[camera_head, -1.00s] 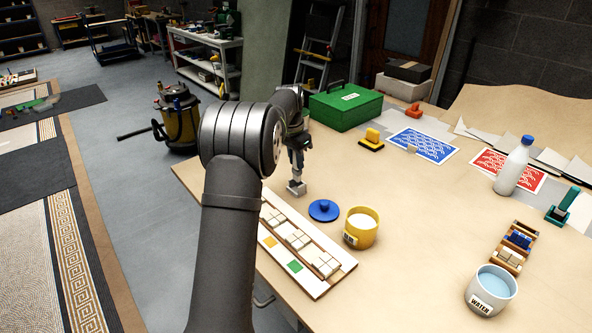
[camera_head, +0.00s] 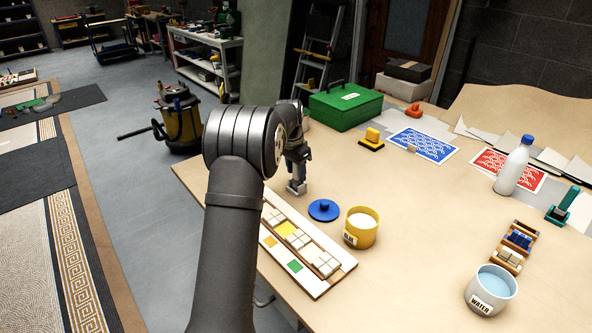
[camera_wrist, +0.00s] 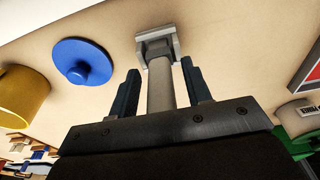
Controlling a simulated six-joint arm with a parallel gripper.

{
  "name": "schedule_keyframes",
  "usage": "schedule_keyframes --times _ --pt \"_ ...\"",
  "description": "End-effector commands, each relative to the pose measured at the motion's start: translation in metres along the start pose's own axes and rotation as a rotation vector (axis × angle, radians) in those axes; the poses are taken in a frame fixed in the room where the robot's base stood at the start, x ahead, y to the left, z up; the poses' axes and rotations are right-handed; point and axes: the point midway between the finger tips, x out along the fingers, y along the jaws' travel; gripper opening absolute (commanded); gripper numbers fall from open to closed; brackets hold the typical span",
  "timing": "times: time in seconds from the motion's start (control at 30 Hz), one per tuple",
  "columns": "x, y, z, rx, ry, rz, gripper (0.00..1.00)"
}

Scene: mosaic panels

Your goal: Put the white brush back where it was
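A pale tool with a grey round handle and a square head (camera_wrist: 157,44) stands on the table, and its head also shows in the head view (camera_head: 296,188). I cannot tell whether it is the white brush; no bristles show. In the wrist view my gripper (camera_wrist: 160,66) has its two dark fingers on either side of the handle. A gap shows on both sides, so it looks open around the handle. The head view shows my gripper (camera_head: 298,172) low over the table, left of the blue lid (camera_head: 323,210).
The mosaic panel (camera_head: 315,290) lies in front, partly behind my arm. A yellow pot (camera_head: 360,236), a wooden rack (camera_head: 530,229) with blue and cream pieces, and a water cup (camera_head: 491,300) stand right. A green box (camera_head: 346,107) is behind. The middle of the table is clear.

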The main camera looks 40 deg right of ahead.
Motion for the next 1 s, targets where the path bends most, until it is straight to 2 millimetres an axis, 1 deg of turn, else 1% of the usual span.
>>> schedule_keyframes --times 0.13,0.23,0.37,0.6,0.7,0.83,1.0 --pt "-0.002 0.000 0.000 0.000 0.001 -0.001 0.45" --pt "-0.011 0.000 -0.001 0.000 0.001 -0.001 0.45" --pt "-0.035 -0.001 -0.001 0.000 0.002 -0.003 0.45" --pt "-0.087 -0.001 -0.001 -0.001 0.002 -0.003 0.45" --pt "-0.103 -0.001 -0.001 -0.001 0.001 -0.002 0.45" --pt "-0.117 -0.001 -0.001 -0.001 0.000 -0.002 0.45" --pt "-0.123 0.000 0.000 -0.001 -0.002 0.000 0.45"
